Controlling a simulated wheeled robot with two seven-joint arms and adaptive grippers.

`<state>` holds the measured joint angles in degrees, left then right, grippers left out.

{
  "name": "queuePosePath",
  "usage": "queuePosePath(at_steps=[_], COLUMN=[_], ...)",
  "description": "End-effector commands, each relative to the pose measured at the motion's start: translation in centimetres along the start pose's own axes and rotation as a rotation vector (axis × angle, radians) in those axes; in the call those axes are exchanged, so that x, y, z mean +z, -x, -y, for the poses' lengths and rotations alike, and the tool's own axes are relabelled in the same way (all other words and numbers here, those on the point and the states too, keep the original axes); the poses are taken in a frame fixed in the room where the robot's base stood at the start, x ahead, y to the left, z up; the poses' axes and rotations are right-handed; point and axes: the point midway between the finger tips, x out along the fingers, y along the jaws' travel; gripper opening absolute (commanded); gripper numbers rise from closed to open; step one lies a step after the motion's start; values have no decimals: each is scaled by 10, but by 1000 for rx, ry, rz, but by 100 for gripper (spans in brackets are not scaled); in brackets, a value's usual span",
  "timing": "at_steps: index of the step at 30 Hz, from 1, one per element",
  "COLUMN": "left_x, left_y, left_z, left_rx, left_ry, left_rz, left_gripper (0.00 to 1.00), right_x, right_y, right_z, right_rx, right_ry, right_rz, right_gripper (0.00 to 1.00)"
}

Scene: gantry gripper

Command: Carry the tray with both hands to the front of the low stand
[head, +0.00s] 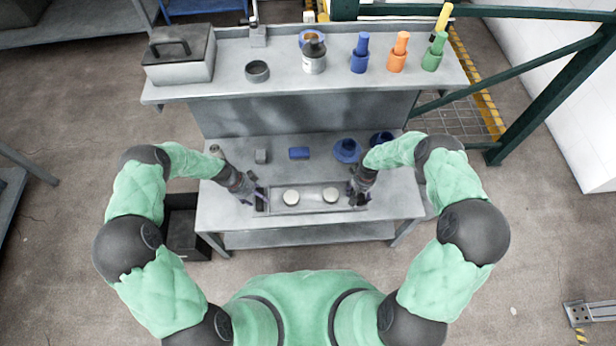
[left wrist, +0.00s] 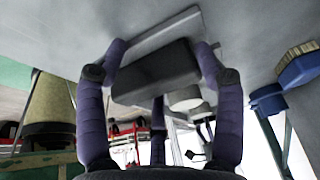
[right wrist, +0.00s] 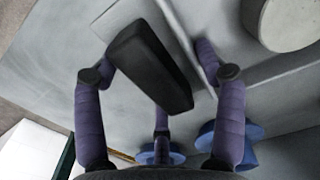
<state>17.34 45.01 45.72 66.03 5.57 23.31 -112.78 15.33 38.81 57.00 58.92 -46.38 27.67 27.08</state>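The shallow grey tray (head: 311,204) lies on the lower grey bench, near its front edge. Two pale round pieces (head: 291,197) (head: 330,195) sit in it. My left gripper (head: 256,197) is at the tray's left end, its fingers spread around a black handle block (left wrist: 157,72). My right gripper (head: 358,194) is at the right end, its fingers spread on either side of another black handle block (right wrist: 150,65). Gaps show beside that block. I cannot tell which surface is the low stand.
A small grey block (head: 261,156), a blue block (head: 299,153) and a blue round part (head: 347,151) stand behind the tray. A raised shelf (head: 280,75) behind holds a lidded box (head: 180,55), a jar and coloured bottles. A dark bin (head: 183,228) stands left of the bench.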

Motion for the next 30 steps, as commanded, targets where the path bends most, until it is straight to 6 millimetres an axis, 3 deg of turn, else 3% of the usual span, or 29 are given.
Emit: queuePosePath(at_steps=[1,2,3,19,23,30], left_x=[-11,-11,-11,-6,-5,-5], left_y=[-9,-9,-9,-1,11,54], left_z=[-15,-16,-15,-7,-6,-5], left_rx=[37,37,37,17,15,15], left_ry=[1,1,1,-1,-1,-1], left_rz=[-16,-16,-16,-7,-7,-7], left_gripper=[81,89,90,90,90,90], right_x=[5,5,4,0,-1,-1], right_y=[-3,-3,-2,1,1,1], right_z=[11,11,11,4,4,4], right_rx=[-14,-14,-14,-6,-6,-5], right_ry=[-1,-1,-1,-1,-1,0], right_rz=[6,6,5,-3,-3,-3], right_gripper=[84,93,94,94,94,94])
